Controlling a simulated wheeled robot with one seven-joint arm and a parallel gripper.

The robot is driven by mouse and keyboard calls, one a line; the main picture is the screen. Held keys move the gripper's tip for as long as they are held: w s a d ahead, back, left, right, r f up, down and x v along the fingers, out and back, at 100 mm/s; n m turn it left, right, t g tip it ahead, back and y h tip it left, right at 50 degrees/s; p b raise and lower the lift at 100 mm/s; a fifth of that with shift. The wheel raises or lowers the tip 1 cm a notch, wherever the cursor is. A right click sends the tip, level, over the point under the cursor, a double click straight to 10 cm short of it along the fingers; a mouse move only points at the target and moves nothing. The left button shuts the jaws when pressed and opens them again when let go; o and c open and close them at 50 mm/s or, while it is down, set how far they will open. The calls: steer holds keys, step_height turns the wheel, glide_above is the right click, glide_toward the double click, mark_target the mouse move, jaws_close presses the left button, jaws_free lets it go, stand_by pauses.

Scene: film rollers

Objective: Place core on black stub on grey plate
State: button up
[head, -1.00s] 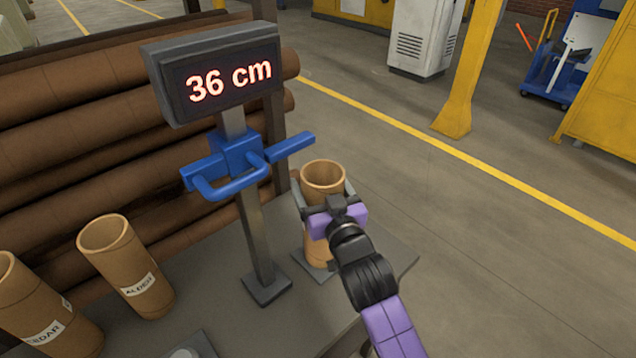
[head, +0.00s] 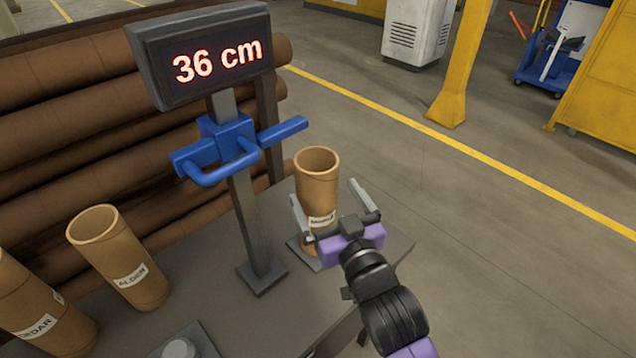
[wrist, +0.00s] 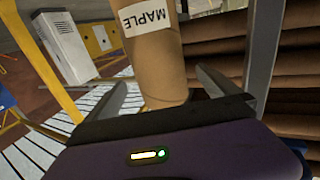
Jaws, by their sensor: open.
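A tan cardboard core (head: 318,180) with a MAPLE label stands upright on the grey plate (head: 296,246) at the table's right end. It also shows in the wrist view (wrist: 158,62). The black stub is not visible; the core's lower part covers the middle of the plate. My gripper (head: 330,205) is open, with its fingers spread on the near side of the core. In the wrist view the fingers lie left and right of the core, with gaps on both sides.
A post with blue arms (head: 225,145) and a display (head: 215,58) reading 36 cm stands left of the core. The ALDER core (head: 118,255) and CEDAR core (head: 38,310) stand further left. Brown rolls (head: 70,130) are stacked behind. Open floor lies to the right.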

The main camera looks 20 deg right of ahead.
steer(key=shift+s+a, duration=0.15)
steer(key=shift+s, duration=1.5)
steer(key=s+a+f+g+y, duration=0.1)
steer(key=s+f, duration=0.3)
steer(key=s, duration=0.5)
steer(key=s+f+g, duration=0.1)
steer(key=s+f, duration=0.4)
steer(key=s, duration=0.5)
steer(key=s+r+g, duration=0.1)
steer(key=s, duration=1.4)
steer(key=shift+r+n, duration=0.4)
